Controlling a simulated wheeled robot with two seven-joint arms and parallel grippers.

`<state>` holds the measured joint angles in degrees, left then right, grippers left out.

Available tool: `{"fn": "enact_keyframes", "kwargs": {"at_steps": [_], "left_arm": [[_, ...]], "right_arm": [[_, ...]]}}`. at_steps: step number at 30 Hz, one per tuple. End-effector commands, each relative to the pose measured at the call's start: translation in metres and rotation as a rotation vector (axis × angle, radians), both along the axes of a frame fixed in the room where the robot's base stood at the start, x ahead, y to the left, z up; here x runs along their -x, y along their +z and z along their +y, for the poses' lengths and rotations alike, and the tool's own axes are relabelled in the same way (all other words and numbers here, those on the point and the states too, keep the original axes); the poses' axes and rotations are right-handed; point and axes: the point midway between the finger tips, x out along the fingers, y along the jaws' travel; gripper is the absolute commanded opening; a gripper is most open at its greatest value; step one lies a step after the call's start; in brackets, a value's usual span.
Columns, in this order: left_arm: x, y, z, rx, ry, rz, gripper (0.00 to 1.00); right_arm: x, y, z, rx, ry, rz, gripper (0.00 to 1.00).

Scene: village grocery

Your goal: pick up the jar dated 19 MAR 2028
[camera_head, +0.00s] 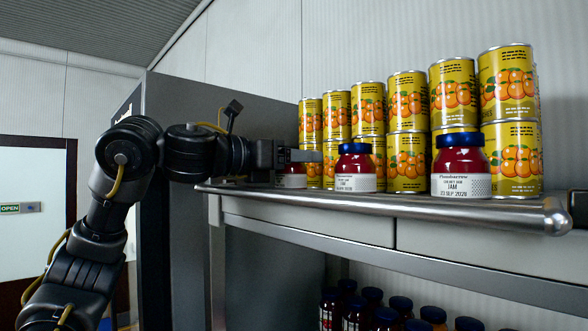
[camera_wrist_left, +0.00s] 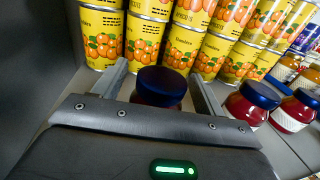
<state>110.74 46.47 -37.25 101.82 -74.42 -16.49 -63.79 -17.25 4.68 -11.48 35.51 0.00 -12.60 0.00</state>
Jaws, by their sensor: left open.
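Three red jam jars with blue lids stand upright along the shelf front. The left jar (camera_head: 292,181) is mostly hidden behind my left gripper (camera_head: 303,156) in the head view. In the left wrist view its blue lid (camera_wrist_left: 161,84) lies between the two open fingers, with no grip visible. The middle jar (camera_head: 356,170) has a label whose date is too small to read. The right jar (camera_head: 461,168) reads 23 SEP 2028. No label reading 19 MAR 2028 is legible; the left jar's date is hidden. My right gripper is not in view.
Yellow orange-fruit cans (camera_head: 408,110) stand stacked two high close behind the jars. The metal shelf (camera_head: 400,205) has a rounded front rail. More dark jars (camera_head: 383,318) stand on a lower shelf. A grey side panel (camera_head: 165,215) rises at the shelf's left end.

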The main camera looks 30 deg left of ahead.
Motion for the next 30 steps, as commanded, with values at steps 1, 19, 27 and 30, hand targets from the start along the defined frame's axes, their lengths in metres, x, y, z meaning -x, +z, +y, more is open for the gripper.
{"fn": "enact_keyframes", "kwargs": {"at_steps": [1,19,27,30], "left_arm": [[0.0003,-0.0003,0.0004,0.000,0.001,-0.001,0.71],[0.0006,0.0001,0.0002,0.000,0.000,-0.001,0.13],[0.0005,0.0014,0.0001,0.001,0.000,0.000,0.13],[0.0010,0.0062,0.0001,0.001,-0.001,-0.002,0.07]], "right_arm": [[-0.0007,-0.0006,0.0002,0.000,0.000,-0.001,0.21],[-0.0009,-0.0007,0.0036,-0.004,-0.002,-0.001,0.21],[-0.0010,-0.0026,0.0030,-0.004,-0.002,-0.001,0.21],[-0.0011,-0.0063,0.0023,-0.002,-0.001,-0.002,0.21]]}}
